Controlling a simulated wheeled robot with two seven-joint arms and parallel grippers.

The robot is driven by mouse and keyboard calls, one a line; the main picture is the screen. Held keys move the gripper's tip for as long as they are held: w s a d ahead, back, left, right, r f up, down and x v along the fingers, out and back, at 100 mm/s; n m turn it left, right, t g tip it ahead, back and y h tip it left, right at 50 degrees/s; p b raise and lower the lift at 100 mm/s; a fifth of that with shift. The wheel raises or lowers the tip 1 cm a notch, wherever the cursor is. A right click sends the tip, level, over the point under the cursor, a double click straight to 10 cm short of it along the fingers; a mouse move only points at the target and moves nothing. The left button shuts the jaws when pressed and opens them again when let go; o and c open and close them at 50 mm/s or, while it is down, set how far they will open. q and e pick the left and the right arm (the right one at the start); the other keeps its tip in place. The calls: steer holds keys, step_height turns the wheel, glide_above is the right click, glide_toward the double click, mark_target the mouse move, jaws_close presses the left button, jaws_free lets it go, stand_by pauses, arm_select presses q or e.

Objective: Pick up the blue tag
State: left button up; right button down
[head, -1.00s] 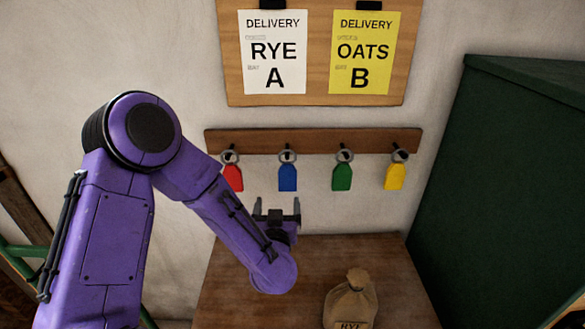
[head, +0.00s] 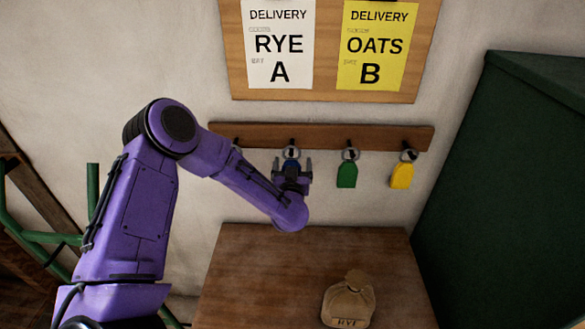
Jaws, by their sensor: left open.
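The blue tag (head: 291,164) hangs by its ring from a hook on the wooden wall rack (head: 330,136). Only its upper part shows, between the fingers in the picture; the rest is hidden behind my gripper. My left gripper (head: 292,166) is open, its fingers pointing up towards the rack in front of the tag. I cannot tell whether it touches the tag. The green tag (head: 347,176) and the yellow tag (head: 402,175) hang to the right. The red tag is hidden behind my left arm. My right gripper is out of view.
A wooden table (head: 250,270) stands below the rack, with a tied sack (head: 348,300) on it. A dark green cabinet (head: 510,190) stands at the right. A board with delivery sheets (head: 330,97) hangs above. Green metal tubing (head: 50,238) is at the left.

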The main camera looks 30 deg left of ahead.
arm_select(q)
steer(key=shift+s+r, duration=0.15)
steer(key=shift+s, duration=0.05)
steer(key=shift+s+d+r, duration=0.1)
steer(key=shift+s, duration=0.1)
steer(key=c, duration=0.9)
steer(key=shift+w, duration=0.1)
steer(key=shift+c, duration=0.9)
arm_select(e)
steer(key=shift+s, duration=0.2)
